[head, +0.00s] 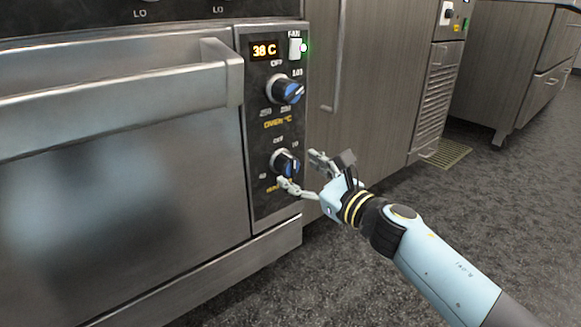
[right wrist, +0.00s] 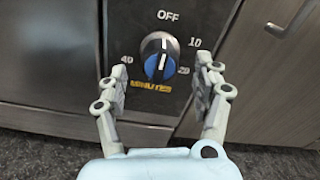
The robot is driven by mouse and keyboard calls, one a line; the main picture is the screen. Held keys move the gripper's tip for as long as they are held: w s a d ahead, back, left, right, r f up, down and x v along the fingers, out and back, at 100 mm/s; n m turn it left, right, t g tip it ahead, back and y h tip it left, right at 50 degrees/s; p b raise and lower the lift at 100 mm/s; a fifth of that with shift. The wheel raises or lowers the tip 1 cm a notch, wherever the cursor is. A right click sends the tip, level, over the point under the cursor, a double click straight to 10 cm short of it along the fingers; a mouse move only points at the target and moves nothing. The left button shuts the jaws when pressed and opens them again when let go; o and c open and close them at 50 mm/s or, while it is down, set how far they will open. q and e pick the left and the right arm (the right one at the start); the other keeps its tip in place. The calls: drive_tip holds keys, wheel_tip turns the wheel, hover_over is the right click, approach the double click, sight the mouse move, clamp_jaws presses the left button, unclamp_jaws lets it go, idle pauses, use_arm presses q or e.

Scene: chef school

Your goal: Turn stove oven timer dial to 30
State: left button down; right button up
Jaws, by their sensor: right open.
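The oven timer dial (head: 285,163) is the lower of two knobs on the black control panel, black and blue with a pale pointer line. In the right wrist view the timer dial (right wrist: 160,55) has OFF above it, 10 and 20 to its right, 40 to its left and MINUTES below. Its pointer line is near vertical. My right gripper (head: 300,172) is open in front of the dial. In the right wrist view its fingers (right wrist: 160,85) stand either side of the dial, apart from it. My left gripper is not in view.
The upper oven temperature knob (head: 285,89) sits above, below a display reading 38 C (head: 264,50) and a fan switch (head: 295,48). The oven door handle (head: 130,105) juts out left of the panel.

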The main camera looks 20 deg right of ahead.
sight(294, 168)
drive_tip(key=x, duration=0.2)
drive_tip(key=shift+w+a+f, duration=0.1)
drive_tip(key=shift+w, duration=0.25)
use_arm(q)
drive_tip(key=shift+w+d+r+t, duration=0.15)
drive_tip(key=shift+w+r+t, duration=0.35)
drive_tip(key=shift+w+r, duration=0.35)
use_arm(e)
drive_tip(key=shift+w+a, duration=0.2)
drive_tip(key=shift+w, duration=0.3)
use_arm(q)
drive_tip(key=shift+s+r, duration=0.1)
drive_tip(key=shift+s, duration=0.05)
use_arm(e)
drive_tip(key=c, duration=1.2)
